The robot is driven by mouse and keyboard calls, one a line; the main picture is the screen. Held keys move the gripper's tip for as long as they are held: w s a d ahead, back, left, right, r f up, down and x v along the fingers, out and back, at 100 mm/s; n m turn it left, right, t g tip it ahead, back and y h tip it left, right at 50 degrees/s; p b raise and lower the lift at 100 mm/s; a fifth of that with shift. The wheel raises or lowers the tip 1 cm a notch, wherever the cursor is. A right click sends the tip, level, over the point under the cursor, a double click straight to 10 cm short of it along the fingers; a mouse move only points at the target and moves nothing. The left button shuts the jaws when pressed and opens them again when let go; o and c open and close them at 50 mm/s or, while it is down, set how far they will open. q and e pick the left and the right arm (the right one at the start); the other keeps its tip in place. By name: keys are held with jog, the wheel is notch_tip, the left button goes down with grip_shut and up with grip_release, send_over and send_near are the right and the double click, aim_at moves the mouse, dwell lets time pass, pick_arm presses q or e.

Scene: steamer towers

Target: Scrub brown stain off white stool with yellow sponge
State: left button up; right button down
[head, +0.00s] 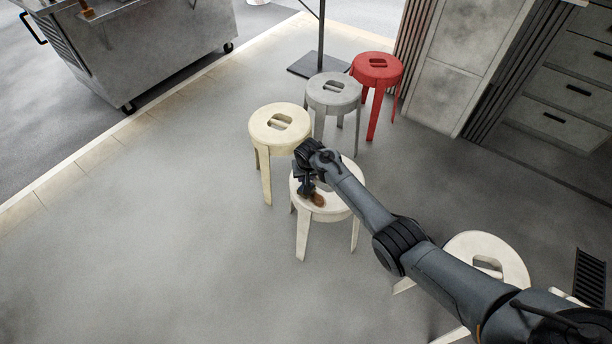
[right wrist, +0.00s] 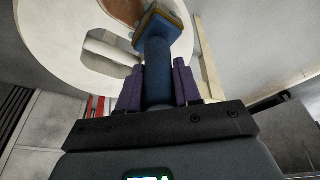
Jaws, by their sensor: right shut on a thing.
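The white stool (head: 338,207) stands in the middle of the head view, partly hidden by my right arm; its top with a slot fills the upper left of the right wrist view (right wrist: 45,50). The brown stain (head: 318,200) is on the stool's top, and part of it shows at the top edge of the wrist view (right wrist: 122,9). My right gripper (right wrist: 157,88) is shut on the blue handle of the sponge (right wrist: 160,24), which has a yellowish edge. The sponge end is over the stool top beside the stain; I cannot tell whether it touches. My left gripper is not in view.
A cream stool (head: 280,128), a grey stool (head: 334,92) and a red stool (head: 378,68) stand behind. Another white stool (head: 498,252) is at the lower right, partly under my arm. A metal cart (head: 150,50) is at the upper left. The floor at left is clear.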

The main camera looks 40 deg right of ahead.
jog(key=shift+f, duration=0.4)
dwell(0.3)
jog(key=shift+s+d+r+p, duration=0.2)
jog(key=shift+s+p, duration=0.2)
jog(key=shift+p, duration=0.2)
jog(key=s+p, duration=0.1)
jog(key=p, duration=0.1)
jog(key=s+d+p, duration=0.1)
jog(key=s+p, duration=0.1)
jog(key=shift+f, duration=0.1)
dwell(0.3)
